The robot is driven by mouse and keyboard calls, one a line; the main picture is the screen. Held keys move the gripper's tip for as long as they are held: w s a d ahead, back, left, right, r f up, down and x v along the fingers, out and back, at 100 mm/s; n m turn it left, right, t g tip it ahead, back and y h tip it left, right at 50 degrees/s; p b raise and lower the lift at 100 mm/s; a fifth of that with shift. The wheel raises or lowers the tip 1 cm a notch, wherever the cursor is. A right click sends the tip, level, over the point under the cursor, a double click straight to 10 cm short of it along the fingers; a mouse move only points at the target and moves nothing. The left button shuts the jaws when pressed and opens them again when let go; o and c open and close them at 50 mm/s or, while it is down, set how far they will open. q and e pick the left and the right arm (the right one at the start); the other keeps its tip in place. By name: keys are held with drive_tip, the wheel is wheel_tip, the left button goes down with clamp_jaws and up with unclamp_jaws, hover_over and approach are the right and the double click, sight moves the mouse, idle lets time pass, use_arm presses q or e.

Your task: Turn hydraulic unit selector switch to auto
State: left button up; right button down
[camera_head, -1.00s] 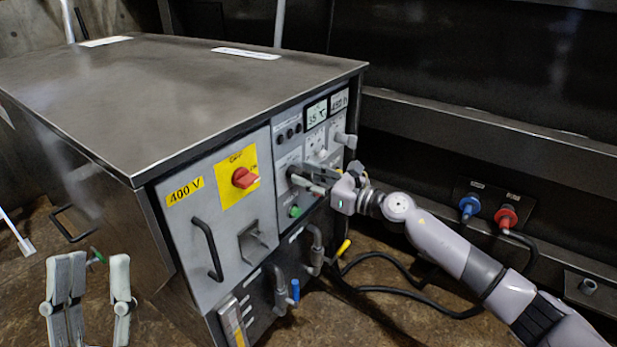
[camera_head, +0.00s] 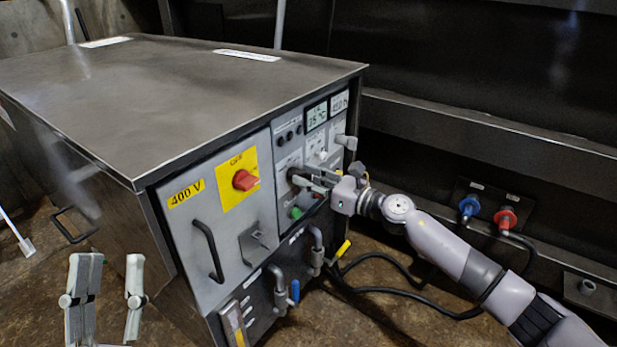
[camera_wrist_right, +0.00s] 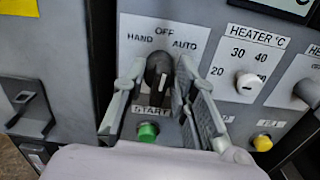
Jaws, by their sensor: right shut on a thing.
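The hydraulic unit's selector switch (camera_wrist_right: 158,75) is a black knob on a grey panel plate marked HAND, OFF and AUTO. Its exact pointing direction is hard to tell. In the right wrist view my right gripper (camera_wrist_right: 158,82) has a finger on each side of the knob and is shut on it. In the head view the right gripper (camera_head: 312,180) reaches the panel from the right and mostly hides the switch. My left gripper (camera_head: 110,285) is at the lower left, with its fingers apart and empty, away from the panel.
A green button (camera_wrist_right: 147,131) sits just below the switch. A heater dial (camera_wrist_right: 249,83) and a yellow button (camera_wrist_right: 262,142) are to its right. The red main switch (camera_head: 244,180) is on the cabinet door at left. Hoses lie on the floor.

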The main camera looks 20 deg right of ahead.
drive_tip(key=shift+r+m+p, duration=0.2)
drive_tip(key=shift+m+p, duration=0.7)
drive_tip(key=shift+m, duration=0.3)
use_arm(q)
drive_tip(key=w+f+g+y+p, duration=0.15)
drive_tip(key=w+f+g, duration=0.25)
drive_tip(key=f+g, duration=0.55)
use_arm(e)
drive_tip(key=shift+d+m, duration=0.1)
drive_tip(key=shift+m, duration=0.7)
drive_tip(key=shift+w+m+p, duration=0.1)
drive_tip(key=shift+m+p, duration=0.55)
drive_tip(key=shift+m, duration=0.45)
drive_tip(key=shift+d+f+m+p, duration=0.15)
drive_tip(key=shift+m+p, duration=0.5)
drive_tip(key=shift+m, duration=0.35)
use_arm(q)
drive_tip(key=s+a+f+g+y, duration=0.2)
drive_tip(key=s+f+g, duration=0.1)
drive_tip(key=f, duration=0.4)
drive_tip(key=s+a+f+g+y, duration=0.1)
drive_tip(key=s+f+g, duration=0.3)
drive_tip(key=f, duration=0.4)
drive_tip(key=shift+a+n+y, duration=0.35)
drive_tip(key=shift+a+n, duration=0.05)
drive_tip(key=shift+a, duration=0.25)
drive_tip(key=shift+w, duration=0.1)
